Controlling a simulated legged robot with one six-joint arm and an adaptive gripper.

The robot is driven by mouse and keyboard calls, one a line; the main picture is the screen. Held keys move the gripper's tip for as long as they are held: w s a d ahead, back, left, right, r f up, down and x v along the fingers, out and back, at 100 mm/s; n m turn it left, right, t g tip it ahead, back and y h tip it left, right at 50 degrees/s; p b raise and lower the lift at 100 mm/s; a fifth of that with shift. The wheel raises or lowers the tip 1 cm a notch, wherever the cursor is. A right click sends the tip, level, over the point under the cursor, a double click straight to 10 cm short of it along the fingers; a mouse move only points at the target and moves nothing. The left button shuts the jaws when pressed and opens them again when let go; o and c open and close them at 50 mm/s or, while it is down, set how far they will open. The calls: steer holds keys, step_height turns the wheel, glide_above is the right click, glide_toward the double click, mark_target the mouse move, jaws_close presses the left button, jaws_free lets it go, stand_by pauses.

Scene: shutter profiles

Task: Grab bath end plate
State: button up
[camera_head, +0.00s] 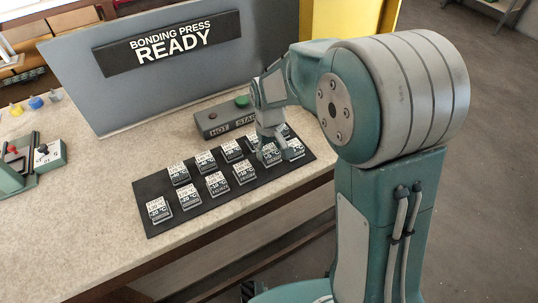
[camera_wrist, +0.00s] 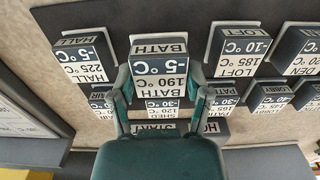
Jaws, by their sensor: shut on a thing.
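The bath end plate (camera_wrist: 160,68) is a small dark block with white label bands reading BATH, 190 °C and -5 °C, upside down in the wrist view. My gripper (camera_wrist: 160,84) has one finger along each side of it and is shut on it. The plate appears to be still at its place on the black rack, with a pale plate behind its top edge. In the head view my gripper (camera_head: 275,154) reaches down to the right part of the rack and hides most of the bath plate there.
The black rack (camera_head: 148,186) carries two rows of similar labelled blocks. HALL (camera_wrist: 82,58) and LOFT (camera_wrist: 238,50) flank BATH, with SHED (camera_wrist: 160,108) in the other row. A control box (camera_head: 210,124) with a green button stands behind, before the grey press panel reading READY (camera_head: 85,85).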

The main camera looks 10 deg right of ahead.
steer(key=s+a+r, duration=0.3)
steer(key=s+r, duration=0.7)
steer(key=s, duration=0.3)
steer(key=shift+s+r, duration=0.2)
steer(key=shift+s, duration=0.15)
